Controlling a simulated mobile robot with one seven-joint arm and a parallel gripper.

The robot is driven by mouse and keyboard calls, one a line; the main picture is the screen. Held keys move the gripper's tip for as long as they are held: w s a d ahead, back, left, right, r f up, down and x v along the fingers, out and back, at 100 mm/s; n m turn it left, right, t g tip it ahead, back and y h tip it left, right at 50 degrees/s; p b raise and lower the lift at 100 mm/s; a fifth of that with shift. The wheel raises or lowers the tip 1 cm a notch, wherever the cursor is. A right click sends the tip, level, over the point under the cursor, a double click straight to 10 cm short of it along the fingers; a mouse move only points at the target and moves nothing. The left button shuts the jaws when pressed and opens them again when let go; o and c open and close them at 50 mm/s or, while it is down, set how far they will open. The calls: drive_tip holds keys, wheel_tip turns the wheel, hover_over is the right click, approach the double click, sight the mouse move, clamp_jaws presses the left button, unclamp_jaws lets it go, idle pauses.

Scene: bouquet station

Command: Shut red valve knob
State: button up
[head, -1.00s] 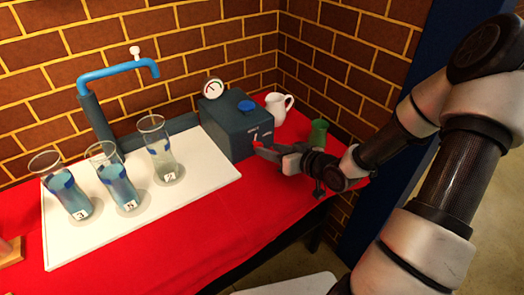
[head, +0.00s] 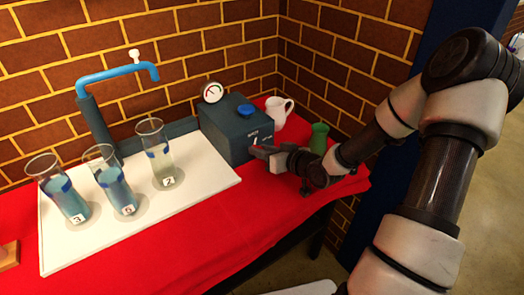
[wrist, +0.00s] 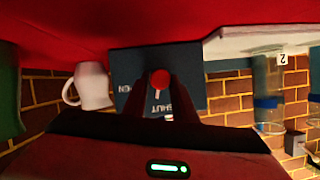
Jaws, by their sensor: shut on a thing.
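The red valve knob (wrist: 160,78) is on the front face of a dark blue-grey box (head: 226,133), which also shows in the wrist view (wrist: 130,62). Printed lettering reading SHUT and part of another word ending in EN flank a white pointer mark below the knob in the wrist view. My gripper (head: 258,150) is at the box's front face, its fingers (wrist: 161,98) closed around the knob. In the head view the fingers hide the knob.
A blue cap (head: 245,110) and a gauge (head: 212,92) top the box. A white pitcher (head: 279,110) and green vessel (head: 319,138) stand close to my wrist. Several numbered glasses (head: 122,192) stand on a white board (head: 205,195) by a blue spout (head: 118,72).

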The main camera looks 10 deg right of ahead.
drive_tip(key=shift+a+f+n+b, duration=0.15)
drive_tip(key=shift+f+n+b, duration=0.2)
drive_tip(key=shift+b, duration=0.45)
drive_tip(key=shift+r+n+h+b, duration=0.1)
drive_tip(key=shift+n+h+b, duration=0.25)
drive_tip(key=shift+b, duration=0.2)
drive_tip(key=shift+r+n+h+b, duration=0.25)
drive_tip(key=shift+n+h+b, duration=0.05)
drive_tip(key=shift+h+b, duration=0.1)
drive_tip(key=o, duration=1)
drive_tip(key=shift+o, duration=0.2)
drive_tip(key=shift+s+r, duration=0.1)
